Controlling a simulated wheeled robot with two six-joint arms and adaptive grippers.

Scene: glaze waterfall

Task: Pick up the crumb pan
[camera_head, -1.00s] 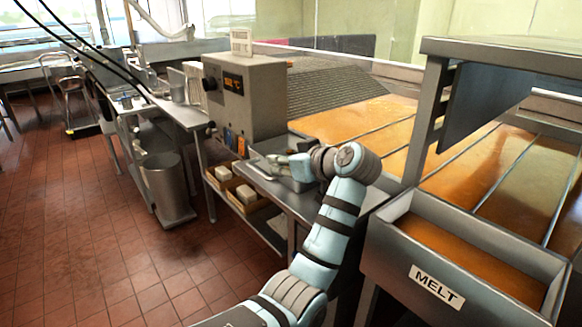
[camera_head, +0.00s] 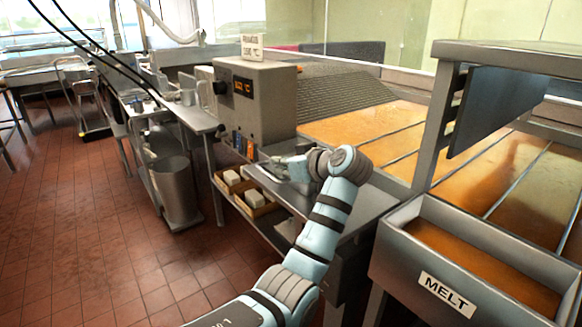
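My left arm reaches in from the bottom to a small metal table (camera_head: 372,200) in the middle. My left gripper (camera_head: 272,168) is low over the table's left part, beside the control box; its fingers are small and blend with grey metal, so I cannot tell whether they are open or shut. A grey metal pan-like shape lies around the gripper and behind my wrist, mostly hidden; I cannot tell for sure that it is the crumb pan, or whether the gripper touches it. My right gripper is not in view.
A grey control box (camera_head: 262,105) stands behind the gripper. A shelf with boxes of pale blocks (camera_head: 245,190) is below. The MELT trough (camera_head: 480,255) and orange conveyor (camera_head: 365,125) are at right. A metal bin (camera_head: 174,190) stands left; the red floor there is clear.

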